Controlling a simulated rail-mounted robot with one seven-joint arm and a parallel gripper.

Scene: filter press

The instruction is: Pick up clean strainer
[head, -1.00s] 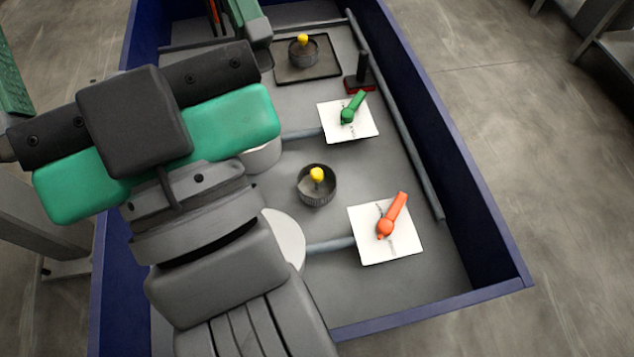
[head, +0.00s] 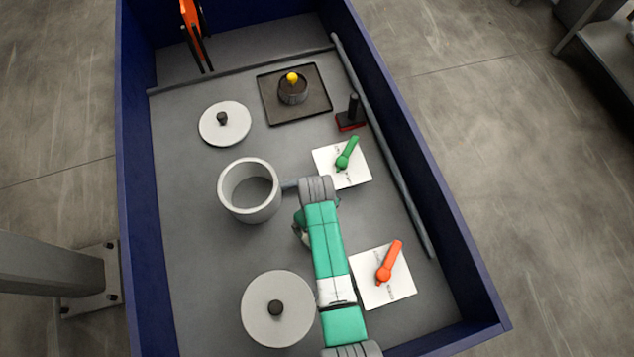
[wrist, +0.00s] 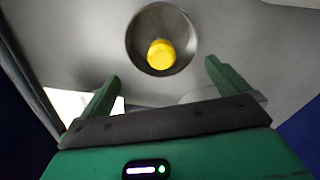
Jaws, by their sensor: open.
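One strainer (wrist: 160,52), a round grey cup with a yellow knob, shows in the wrist view ahead of my gripper (wrist: 162,72). My gripper is open and empty, with its green fingers to either side of and short of the knob. In the head view my green and grey arm hides this strainer and most of the gripper. A second strainer (head: 293,92), dark with a yellow knob, stands on a black tray (head: 315,112) at the back. I cannot tell from its look which strainer is clean.
An open grey pot (head: 232,203) stands left of my arm. Round lids with black knobs lie behind it (head: 224,130) and in front (head: 270,325). A green handle (head: 346,154) and an orange handle (head: 389,262) sit on white plates. A black-handled brush-like tool (head: 352,116) stands near the right pipe.

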